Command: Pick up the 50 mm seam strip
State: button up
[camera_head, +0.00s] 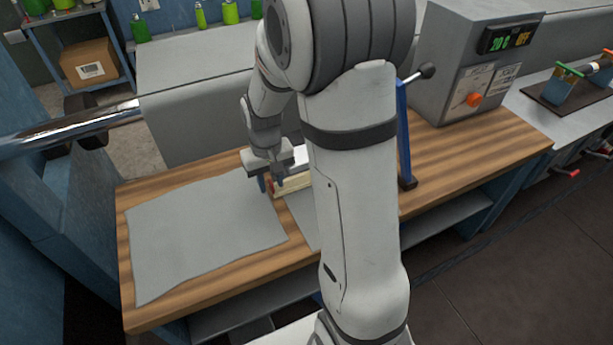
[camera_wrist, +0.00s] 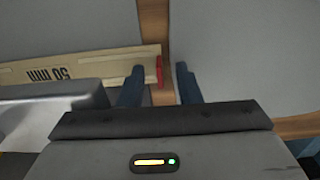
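The 50 mm seam strip (camera_wrist: 85,68) is a pale wooden strip with black "50 mm" lettering and a red end. In the wrist view it runs in from the left edge, and its red end lies over the bare wood gap. In the head view the strip (camera_head: 293,183) is partly hidden by my arm. My gripper (camera_wrist: 159,84) is open, with its blue fingers apart near the red end. The left finger overlaps the strip's end in the picture and the right finger is beyond it. Contact cannot be told. In the head view my gripper (camera_head: 272,184) is low over the bench.
A grey sheet (camera_head: 195,225) covers the left of the wooden bench (camera_head: 465,160); another grey sheet (camera_head: 303,215) lies right of the gap. A blue lever (camera_head: 404,140) and a grey control box (camera_head: 470,65) stand at right. A pale metallic piece (camera_wrist: 50,108) lies close to the strip.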

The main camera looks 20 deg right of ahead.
grip_shut()
jog(key=shift+r, duration=0.15)
dwell(0.4)
